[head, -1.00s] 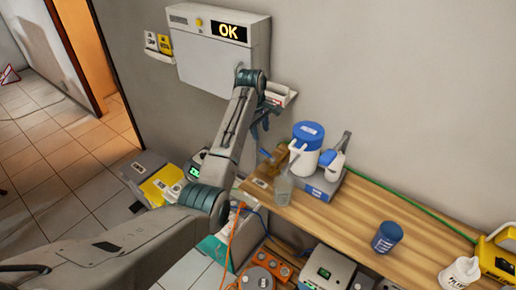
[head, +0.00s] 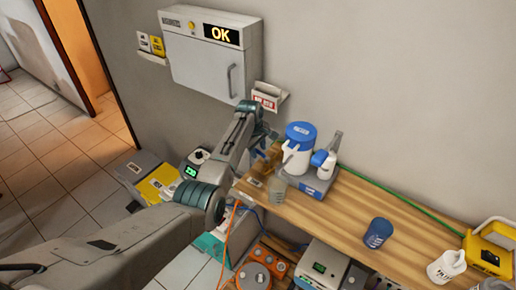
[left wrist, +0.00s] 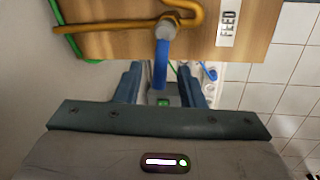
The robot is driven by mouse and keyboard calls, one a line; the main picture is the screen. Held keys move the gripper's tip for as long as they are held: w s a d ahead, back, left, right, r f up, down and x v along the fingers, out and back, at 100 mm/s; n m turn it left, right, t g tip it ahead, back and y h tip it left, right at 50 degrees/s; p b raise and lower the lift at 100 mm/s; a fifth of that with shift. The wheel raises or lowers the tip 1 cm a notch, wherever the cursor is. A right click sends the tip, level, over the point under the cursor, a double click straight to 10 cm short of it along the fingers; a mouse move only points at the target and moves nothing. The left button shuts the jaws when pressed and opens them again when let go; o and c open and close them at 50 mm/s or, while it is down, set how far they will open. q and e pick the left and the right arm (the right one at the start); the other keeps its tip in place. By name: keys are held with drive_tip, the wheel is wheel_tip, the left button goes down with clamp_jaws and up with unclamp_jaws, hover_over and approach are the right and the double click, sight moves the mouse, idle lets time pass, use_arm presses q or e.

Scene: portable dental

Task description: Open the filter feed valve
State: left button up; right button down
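The filter feed valve shows in the left wrist view as a grey metal body (left wrist: 166,33) with a blue lever (left wrist: 160,64). It joins a bent yellow-brown pipe (left wrist: 110,28) on the wooden table, beside a white FEED label (left wrist: 228,22). My left gripper (left wrist: 160,82) is open, with its blue fingers apart on either side of the lever and visible gaps to both. In the head view the left gripper (head: 259,142) is low over the table's left end, by the brown pipework (head: 267,161); the valve lever is hard to make out there. My right gripper is out of view.
A blue-lidded white jug (head: 298,150) and a clear beaker (head: 278,188) stand close right of the gripper. A wall cabinet (head: 205,62) reads OK. A blue cup (head: 377,232) and yellow carrier (head: 488,254) stand farther right. The table's middle is clear.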

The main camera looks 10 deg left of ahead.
use_arm(q)
clamp_jaws()
drive_tip(key=shift+w, duration=0.1)
drive_tip(key=m+b, duration=0.1)
drive_tip(key=m, duration=0.1)
drive_tip(key=w+m+b, duration=0.1)
drive_tip(key=shift+d+f+m, duration=0.1)
drive_tip(key=shift+d+m, duration=0.3)
drive_tip(key=m+b, duration=0.2)
drive_tip(key=shift+w+d+m+g+h, duration=0.35)
drive_tip(key=shift+m+g+h, duration=0.05)
drive_tip(key=d+m+b, duration=0.1)
drive_tip(key=m+b, duration=0.1)
drive_tip(key=m+g+b, duration=0.1)
drive_tip(key=m+b, duration=0.2)
drive_tip(key=d+m+b, duration=0.1)
drive_tip(key=m+b, duration=0.1)
drive_tip(key=b, duration=0.1)
drive_tip(key=shift+w+d+f+m, duration=0.1)
drive_tip(key=shift+w+d+m, duration=0.2)
drive_tip(key=shift+d, duration=0.05)
drive_tip(key=shift+s+d+r+m+g+b, duration=0.1)
drive_tip(key=shift+d+m+g+b, duration=0.1)
drive_tip(key=shift+m+b, duration=0.4)
drive_tip(key=shift+d+r+m+g+b, duration=0.1)
drive_tip(key=shift+d+m+g+b, duration=0.1)
drive_tip(key=shift+m+b, duration=0.4)
